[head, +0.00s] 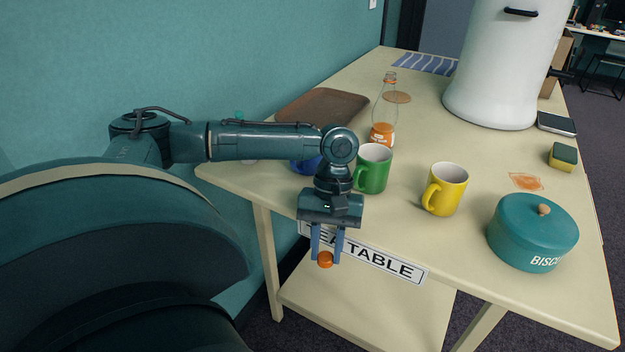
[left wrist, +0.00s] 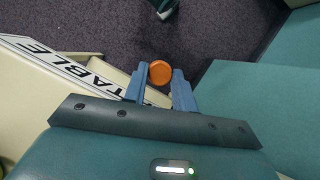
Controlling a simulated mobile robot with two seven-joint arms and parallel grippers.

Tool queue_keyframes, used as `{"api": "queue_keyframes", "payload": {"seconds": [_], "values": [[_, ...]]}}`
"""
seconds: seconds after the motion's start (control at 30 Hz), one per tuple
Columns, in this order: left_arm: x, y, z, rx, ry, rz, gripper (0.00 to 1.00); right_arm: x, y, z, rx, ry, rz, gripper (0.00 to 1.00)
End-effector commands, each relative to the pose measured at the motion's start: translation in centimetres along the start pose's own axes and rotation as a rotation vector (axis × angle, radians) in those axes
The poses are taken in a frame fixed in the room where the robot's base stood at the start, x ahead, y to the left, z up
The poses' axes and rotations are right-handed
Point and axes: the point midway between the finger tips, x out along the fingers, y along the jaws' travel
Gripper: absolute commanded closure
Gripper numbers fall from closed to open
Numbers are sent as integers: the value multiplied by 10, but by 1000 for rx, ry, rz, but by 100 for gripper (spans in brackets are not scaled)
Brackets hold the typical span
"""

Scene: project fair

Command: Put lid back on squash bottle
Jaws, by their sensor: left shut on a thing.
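My left gripper (head: 327,252) is shut on a small round orange lid (head: 325,260). It holds the lid in the air just in front of the table's front edge. The left wrist view also shows the lid (left wrist: 160,72) between the two blue fingertips (left wrist: 159,78). The squash bottle (head: 384,110) stands upright towards the back of the table. It is clear with orange liquid low down, and its narrow neck is uncovered. My gripper is well in front of it and to its left. My right gripper is not in view.
A green mug (head: 373,170) stands in front of the bottle, with a blue item (head: 306,165) partly hidden behind my arm. A yellow mug (head: 445,190), teal biscuit tin (head: 532,235), orange spill (head: 525,181), sponge (head: 563,157) and white urn (head: 505,70) stand rightward. A brown board (head: 322,105) lies at back left.

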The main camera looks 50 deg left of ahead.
Motion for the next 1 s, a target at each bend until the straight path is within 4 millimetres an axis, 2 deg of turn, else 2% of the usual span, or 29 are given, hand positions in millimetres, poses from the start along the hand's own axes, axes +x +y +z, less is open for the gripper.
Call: {"api": "queue_keyframes", "payload": {"seconds": [0.03, 0.2, 0.3, 0.4, 0.6, 1.0], "values": [[-1, 21, 6, 57, 7, -14, 94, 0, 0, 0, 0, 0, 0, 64], [-2, 76, 29, 258, 11, -103, 94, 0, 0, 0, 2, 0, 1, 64], [-7, 98, 39, 376, 12, -155, 94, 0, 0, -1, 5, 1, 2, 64], [-14, 112, 45, 472, 10, -197, 94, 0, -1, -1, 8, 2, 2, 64], [-25, 123, 48, 573, 3, -238, 94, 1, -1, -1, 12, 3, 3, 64], [-26, 124, 48, 587, -1, -241, 94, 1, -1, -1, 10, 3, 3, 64]]}}
